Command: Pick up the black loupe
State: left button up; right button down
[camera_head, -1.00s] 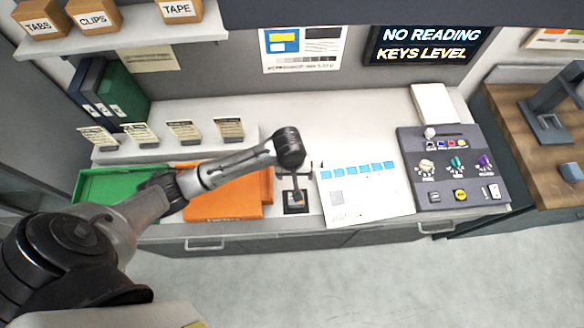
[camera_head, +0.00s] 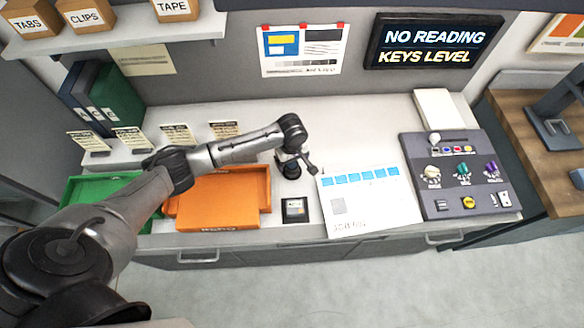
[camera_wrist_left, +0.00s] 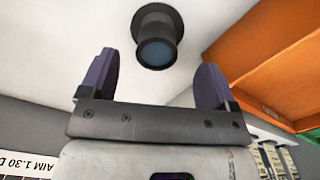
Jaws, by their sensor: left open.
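The black loupe (camera_head: 289,168) stands on the white worktop, behind a small black square (camera_head: 295,210). It is a short dark cylinder with a flared rim, and in the left wrist view the loupe (camera_wrist_left: 157,38) shows a dark bluish lens. My left gripper (camera_head: 308,164) is just beside it in the head view, to its right. In the left wrist view my left gripper (camera_wrist_left: 157,68) is open and empty, with purple fingers apart. The loupe lies ahead, roughly centred between the fingers and beyond their tips. My right gripper is in neither view.
An orange tray (camera_head: 264,194) and a green tray (camera_head: 76,190) stand left of the loupe. A white sheet with blue squares (camera_head: 345,208) and a grey control panel (camera_head: 447,150) are to the right. The worktop behind the loupe is clear.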

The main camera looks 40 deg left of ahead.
aim_at(292, 165)
pick_arm(q)
jog(key=shift+w+a+f, duration=0.1)
jog(key=shift+f, duration=1.35)
jog(key=shift+w+f, duration=0.1)
jog(key=shift+f, duration=1.35)
jog(key=c, duration=1)
jog(key=shift+r, duration=0.1)
